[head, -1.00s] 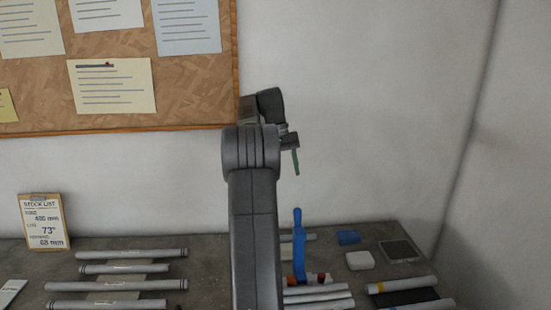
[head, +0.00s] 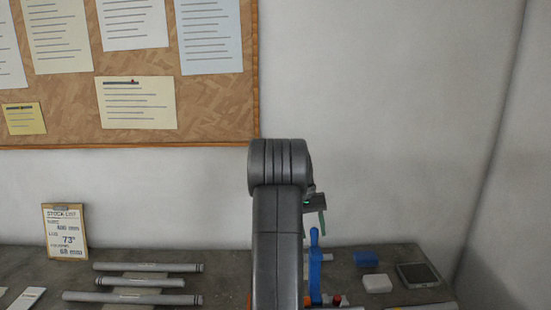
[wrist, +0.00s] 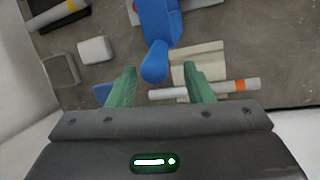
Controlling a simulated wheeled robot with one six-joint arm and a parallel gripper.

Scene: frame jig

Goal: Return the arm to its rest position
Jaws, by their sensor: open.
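My arm rises in the middle of the head view, with its grey elbow (head: 280,162) at the top and the forearm mostly hidden behind it. My gripper (head: 322,222) shows only in part to the right of the arm, above the workbench. In the wrist view my gripper (wrist: 160,67) has its two green fingers apart with nothing held between them. A blue upright thing (head: 315,265) stands on the bench below the gripper. In the wrist view its rounded blue end (wrist: 155,62) appears between and beyond the fingertips; whether it touches them I cannot tell.
On the workbench (head: 225,262), several grey tubes (head: 145,267) lie at left near a stock list clipboard (head: 65,231). A white block (head: 377,283), a blue block (head: 366,260) and a dark flat device (head: 418,275) lie at right. A cork board (head: 215,110) hangs behind.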

